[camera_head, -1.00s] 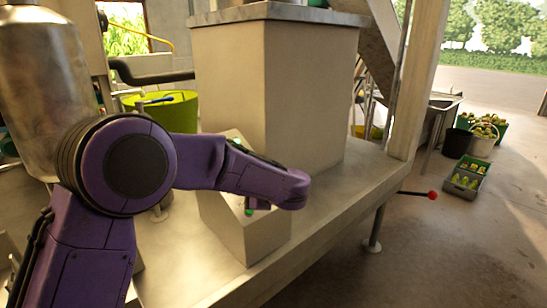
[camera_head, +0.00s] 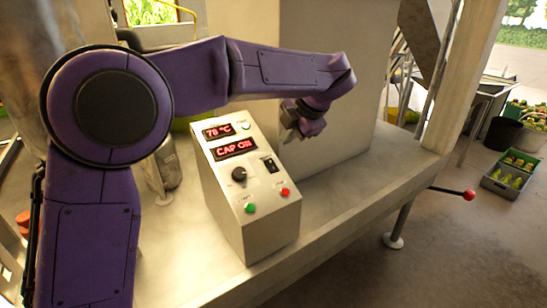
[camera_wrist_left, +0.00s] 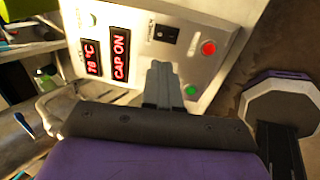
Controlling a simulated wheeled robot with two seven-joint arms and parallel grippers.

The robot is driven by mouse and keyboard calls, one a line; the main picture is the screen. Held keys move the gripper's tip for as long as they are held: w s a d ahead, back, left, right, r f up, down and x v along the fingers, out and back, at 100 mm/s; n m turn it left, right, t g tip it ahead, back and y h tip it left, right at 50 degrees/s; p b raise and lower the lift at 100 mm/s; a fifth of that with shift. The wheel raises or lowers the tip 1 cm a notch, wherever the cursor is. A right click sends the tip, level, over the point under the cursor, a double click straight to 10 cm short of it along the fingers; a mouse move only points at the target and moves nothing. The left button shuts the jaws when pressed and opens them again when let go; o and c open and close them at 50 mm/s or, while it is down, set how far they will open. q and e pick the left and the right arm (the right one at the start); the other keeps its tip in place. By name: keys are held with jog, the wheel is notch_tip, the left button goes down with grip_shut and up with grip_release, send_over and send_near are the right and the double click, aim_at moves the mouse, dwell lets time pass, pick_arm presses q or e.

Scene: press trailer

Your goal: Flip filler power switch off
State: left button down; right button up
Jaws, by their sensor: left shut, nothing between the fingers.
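The filler control box (camera_head: 262,228) stands on the bench with a sloped panel. The black power switch (camera_head: 269,165) is on the panel's right side, and in the left wrist view the power switch (camera_wrist_left: 166,33) sits beyond the fingertips under a "POWER" label. Which way it is tipped is too small to tell. My left gripper (camera_head: 290,136) is just above and to the right of the panel's top, apart from the switch in the head view. In the wrist view its fingers (camera_wrist_left: 160,68) are together and empty, covering the knob area. My right gripper is not in view.
Red displays (camera_head: 235,148) read "78 °C" and "CAP ON". A dark knob (camera_head: 239,175), a green button (camera_head: 250,208) and a red button (camera_head: 285,192) share the panel. A large block (camera_head: 345,110) rises behind the box. A red-tipped lever (camera_head: 468,195) sticks out at right.

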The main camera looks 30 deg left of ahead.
aim_at(269, 162)
pick_arm(q)
jog(key=x, duration=1.2)
